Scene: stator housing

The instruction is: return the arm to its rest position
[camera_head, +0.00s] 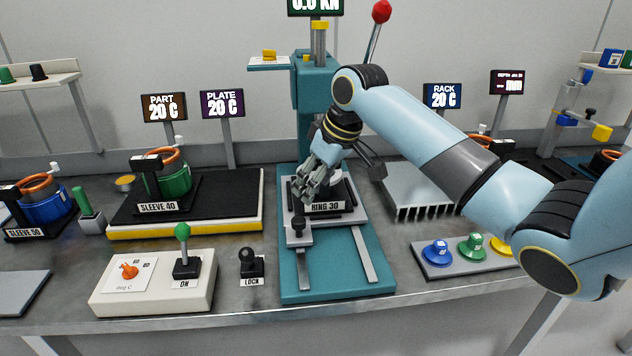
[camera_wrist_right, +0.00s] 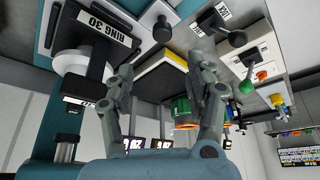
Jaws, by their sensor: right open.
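My right arm comes in from the right in the head view and reaches across to the teal press (camera_head: 330,262). My right gripper (camera_head: 312,182) is over the press's sliding plate, close to the black fixture labelled RING 30 (camera_head: 326,206). In the right wrist view my right gripper (camera_wrist_right: 165,85) has its two fingers spread apart with nothing between them. The RING 30 fixture also shows there at the upper left (camera_wrist_right: 92,25), beside the fingers. Whether the gripper touches the fixture cannot be told. My left gripper is not in view.
Left of the press is a black plate with a green sleeve (camera_head: 174,180), and a control box (camera_head: 152,284) with a green-knobbed lever. A finned rack (camera_head: 416,190) and a tray of coloured knobs (camera_head: 468,256) lie right, near my arm. The press column (camera_head: 314,100) rises behind.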

